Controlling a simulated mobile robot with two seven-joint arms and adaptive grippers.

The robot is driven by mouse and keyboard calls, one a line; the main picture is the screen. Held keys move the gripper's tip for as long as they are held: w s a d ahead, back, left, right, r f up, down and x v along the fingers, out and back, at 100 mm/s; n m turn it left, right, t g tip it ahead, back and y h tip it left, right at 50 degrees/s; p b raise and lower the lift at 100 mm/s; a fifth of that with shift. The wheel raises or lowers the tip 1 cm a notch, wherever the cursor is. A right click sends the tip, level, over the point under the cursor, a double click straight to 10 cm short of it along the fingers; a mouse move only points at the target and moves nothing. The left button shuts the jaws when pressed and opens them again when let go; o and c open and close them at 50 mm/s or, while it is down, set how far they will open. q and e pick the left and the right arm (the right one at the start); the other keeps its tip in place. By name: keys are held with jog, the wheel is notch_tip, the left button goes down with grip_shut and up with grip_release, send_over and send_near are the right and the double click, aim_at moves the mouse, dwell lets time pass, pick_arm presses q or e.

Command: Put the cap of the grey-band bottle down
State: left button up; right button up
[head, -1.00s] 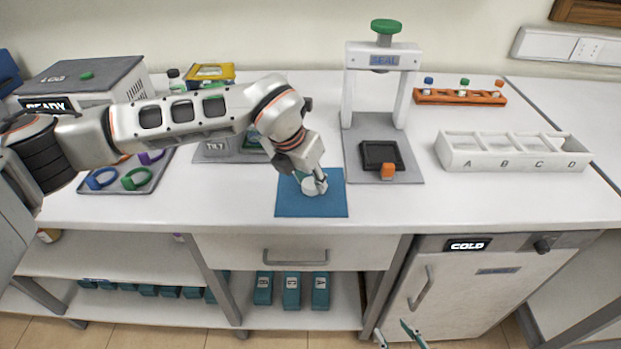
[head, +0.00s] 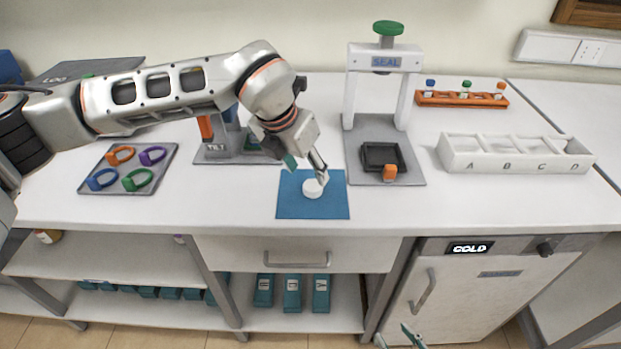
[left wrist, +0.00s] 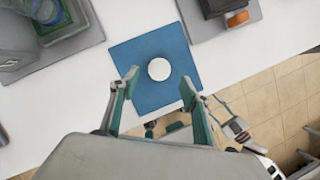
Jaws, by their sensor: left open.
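A white round cap (head: 312,188) lies on the blue mat (head: 290,207) on the bench. In the left wrist view the cap (left wrist: 159,69) rests near the middle of the mat (left wrist: 130,52). My left gripper (head: 306,170) is open and empty just above and behind the cap. Its spread fingertips (left wrist: 160,86) are apart from the cap in the left wrist view. I cannot make out the grey-band bottle.
The press (head: 350,168) stands right of the mat, with an orange block (head: 390,172) at its front. A white lettered tray (head: 480,161) and an orange vial rack (head: 440,98) are further right. A grey tray of coloured rings (head: 128,187) is left.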

pick_arm(q)
jog(key=v, duration=0.6)
jog(key=shift+s+r, duration=0.1)
dwell(0.3)
